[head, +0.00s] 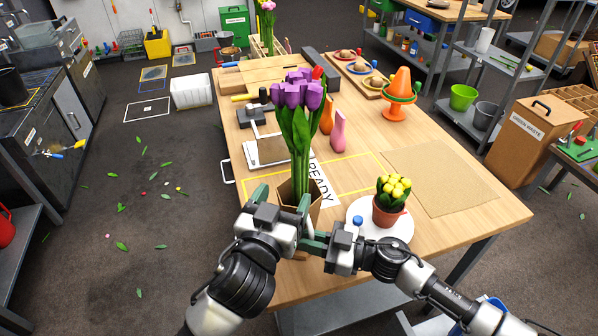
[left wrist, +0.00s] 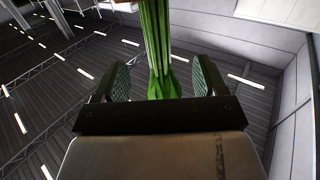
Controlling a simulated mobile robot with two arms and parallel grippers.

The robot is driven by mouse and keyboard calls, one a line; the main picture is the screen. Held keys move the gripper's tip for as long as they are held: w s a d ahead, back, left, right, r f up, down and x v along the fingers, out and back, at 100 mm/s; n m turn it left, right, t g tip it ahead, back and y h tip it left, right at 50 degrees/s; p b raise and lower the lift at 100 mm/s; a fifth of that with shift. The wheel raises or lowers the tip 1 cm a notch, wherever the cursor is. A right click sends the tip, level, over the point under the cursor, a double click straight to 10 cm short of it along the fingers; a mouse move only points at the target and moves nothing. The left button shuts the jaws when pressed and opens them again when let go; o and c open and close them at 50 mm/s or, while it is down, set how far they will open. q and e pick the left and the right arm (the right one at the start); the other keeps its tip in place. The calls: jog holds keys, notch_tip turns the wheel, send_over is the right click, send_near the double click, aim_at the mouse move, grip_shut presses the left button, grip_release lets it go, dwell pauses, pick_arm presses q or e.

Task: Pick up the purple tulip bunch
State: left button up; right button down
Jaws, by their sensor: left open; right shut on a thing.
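The purple tulip bunch (head: 298,92) stands upright, its long green stems running down into a brown paper-like holder (head: 314,198) at the table's near edge. My left gripper (head: 281,198) is open at the lower stems, in front of the holder. In the left wrist view the green stems (left wrist: 157,50) show between the two spread fingers (left wrist: 162,80), with a gap on each side. My right gripper (head: 314,242) is lower and shut, apparently on the lower part of the holder; its grip is partly hidden by my left gripper.
A yellow tulip pot (head: 390,208) on a white round plate (head: 399,231) stands close to my right arm. Pink vase (head: 338,131) and orange vase (head: 326,116) stand behind the bunch. A brown mat (head: 430,178) lies bare at the right.

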aim_at(303, 74)
pick_arm(q)
jog(key=x, duration=0.4)
jog(key=shift+w+d, duration=0.1)
jog(key=shift+w, duration=0.05)
jog(key=shift+r+x, duration=0.2)
jog(key=shift+x, duration=1.25)
jog(key=shift+r+x, duration=0.15)
jog(key=shift+x, duration=1.25)
jog(key=shift+d, duration=0.1)
jog(key=shift+c, duration=0.2)
jog(key=c, duration=1.2)
jog(key=shift+o, duration=0.2)
jog(key=shift+r, duration=0.15)
notch_tip(303, 74, up, 18)
jog(key=shift+f, duration=0.1)
pick_arm(e)
jog(key=c, duration=1.1)
grip_release()
